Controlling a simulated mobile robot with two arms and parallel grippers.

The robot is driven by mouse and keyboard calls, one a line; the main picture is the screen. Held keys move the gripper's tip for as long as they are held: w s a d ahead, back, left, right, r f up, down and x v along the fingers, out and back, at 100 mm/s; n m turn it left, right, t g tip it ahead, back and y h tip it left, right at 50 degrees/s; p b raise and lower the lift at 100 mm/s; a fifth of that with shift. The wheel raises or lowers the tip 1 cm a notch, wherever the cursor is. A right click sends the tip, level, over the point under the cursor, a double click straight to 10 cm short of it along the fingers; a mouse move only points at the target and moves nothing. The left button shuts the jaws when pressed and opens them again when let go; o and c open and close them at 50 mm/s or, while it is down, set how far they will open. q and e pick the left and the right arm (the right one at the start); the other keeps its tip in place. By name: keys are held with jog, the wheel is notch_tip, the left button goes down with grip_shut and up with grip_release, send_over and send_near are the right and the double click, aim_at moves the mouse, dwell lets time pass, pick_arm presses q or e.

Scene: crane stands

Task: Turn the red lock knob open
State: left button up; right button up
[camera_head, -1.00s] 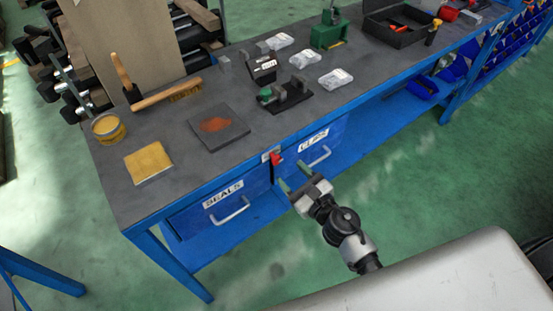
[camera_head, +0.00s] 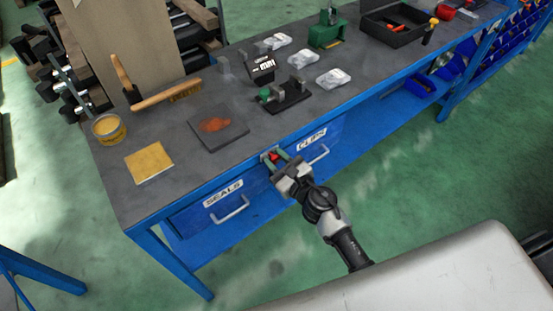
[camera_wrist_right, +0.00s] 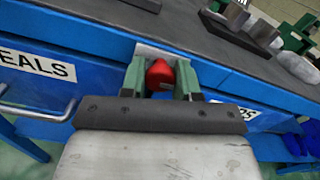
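The red lock knob (camera_head: 274,157) sits on a pale plate (camera_wrist_right: 150,50) on the bench's blue front, between the drawers labelled SEALS and CLIPS. It also shows in the right wrist view (camera_wrist_right: 160,74), between the two green fingers. My right gripper (camera_head: 274,160) reaches the bench front with one finger on each side of the knob. The fingers lie close against its sides in the right wrist view (camera_wrist_right: 160,80), with no clear gap. The knob's lower part is partly hidden. My left gripper is not in view.
The SEALS drawer handle (camera_head: 231,210) and the CLIPS drawer handle (camera_head: 319,155) stick out on either side. The bench top (camera_head: 185,155) above holds a yellow pad (camera_head: 149,162), a dark stained plate (camera_head: 217,127) and a black clamp fixture (camera_head: 286,98).

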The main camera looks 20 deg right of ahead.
jog(key=shift+c, duration=0.9)
